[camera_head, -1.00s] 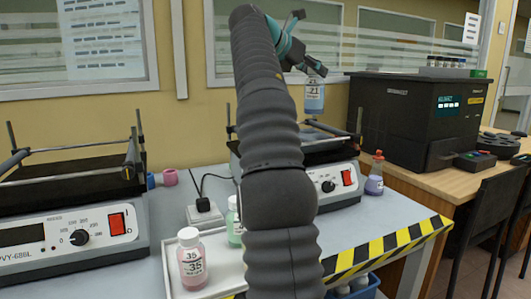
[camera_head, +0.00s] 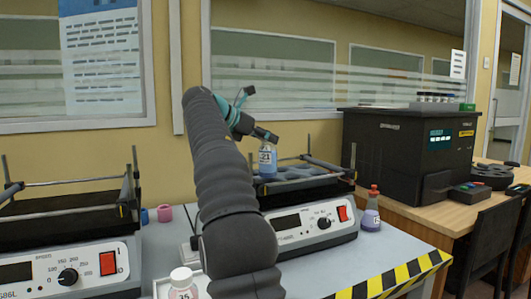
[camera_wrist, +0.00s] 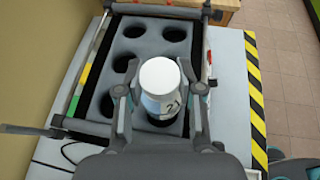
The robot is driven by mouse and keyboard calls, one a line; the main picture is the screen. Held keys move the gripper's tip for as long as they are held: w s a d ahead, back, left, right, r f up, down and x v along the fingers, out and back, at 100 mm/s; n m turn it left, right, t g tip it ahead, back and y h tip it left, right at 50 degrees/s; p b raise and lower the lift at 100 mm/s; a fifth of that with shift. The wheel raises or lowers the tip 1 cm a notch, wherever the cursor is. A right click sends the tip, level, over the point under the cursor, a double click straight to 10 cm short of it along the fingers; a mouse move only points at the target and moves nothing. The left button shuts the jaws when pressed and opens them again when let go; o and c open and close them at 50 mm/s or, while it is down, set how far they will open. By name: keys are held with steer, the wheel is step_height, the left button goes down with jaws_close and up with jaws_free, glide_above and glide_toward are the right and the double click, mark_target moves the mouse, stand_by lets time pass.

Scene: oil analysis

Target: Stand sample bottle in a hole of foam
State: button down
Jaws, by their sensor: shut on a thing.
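The sample bottle (camera_head: 267,160) has a white cap, bluish contents and a label reading 21. My gripper (camera_head: 268,140) is shut on it near the top and holds it upright. The grey foam (camera_wrist: 149,46) with several round dark holes lies on the right-hand shaker and also shows in the head view (camera_head: 317,177). In the wrist view the bottle (camera_wrist: 161,92) is over a front hole, whose dark edge shows below it. Whether its base has entered the hole cannot be told. The other visible holes look empty.
Shaker bars (camera_head: 326,165) frame the foam. A red-capped bottle (camera_head: 371,212) stands right of the shaker. A black analyser (camera_head: 405,150) is on the wooden desk at right.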

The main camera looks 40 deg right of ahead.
mark_target(260, 148)
steer(key=shift+w+a+f+b, duration=0.1)
steer(key=shift+f+b, duration=1.05)
steer(key=shift+f, duration=0.9)
steer(key=shift+f, duration=0.1)
steer(key=c, duration=0.7)
jaws_free()
steer(key=shift+a, duration=0.1)
steer(key=p+v, duration=0.2)
steer(key=v, duration=1)
